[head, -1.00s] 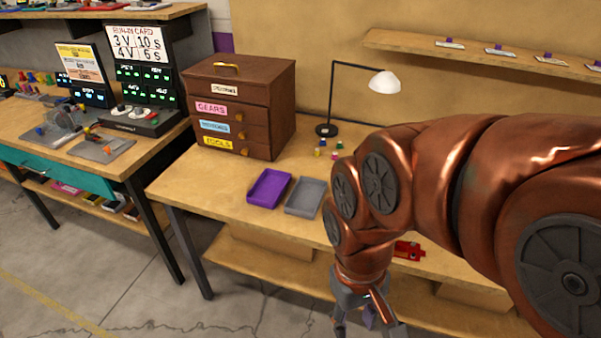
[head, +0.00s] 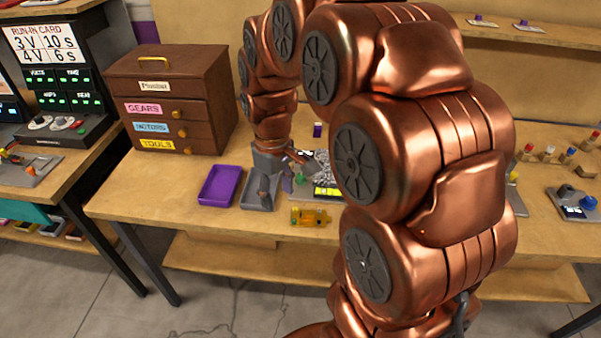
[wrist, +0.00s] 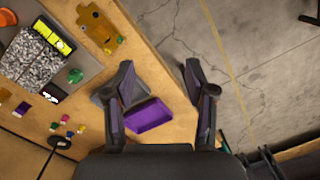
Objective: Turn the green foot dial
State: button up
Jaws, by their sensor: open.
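A green dial (wrist: 75,75) sits on a grey board with a gravel-like strip (wrist: 32,58) and a yellow panel (wrist: 57,44), left of my fingers in the wrist view. In the head view a small green knob (head: 300,179) shows just right of my gripper, partly crowded by it. My gripper (head: 277,190) is over the table near the grey tray. In the wrist view its two fingers (wrist: 160,78) stand wide apart with nothing between them, apart from the dial.
A purple tray (head: 219,186) and grey tray (head: 258,201) lie near the table's front edge. An orange plate (head: 311,216) lies right of them. A brown drawer cabinet (head: 170,98) stands behind. Small coloured pegs (wrist: 68,128) and a black lamp (wrist: 58,142) show in the wrist view.

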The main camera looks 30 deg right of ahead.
jog(key=w+d+f+n, duration=0.1)
jog(key=w+d+f, duration=0.2)
jog(key=w+d, duration=0.5)
jog(key=n+t, duration=0.1)
jog(key=n, duration=0.1)
send_over(301, 175)
notch_tip(301, 175, down, 7)
jog(key=shift+a+r+p, duration=0.15)
jog(key=shift+r+p, duration=0.05)
jog(key=shift+p, duration=0.2)
jog(key=shift+f, duration=0.3)
jog(key=shift+f+p, duration=1.3)
jog(key=shift+f, duration=2.45)
grip_shut()
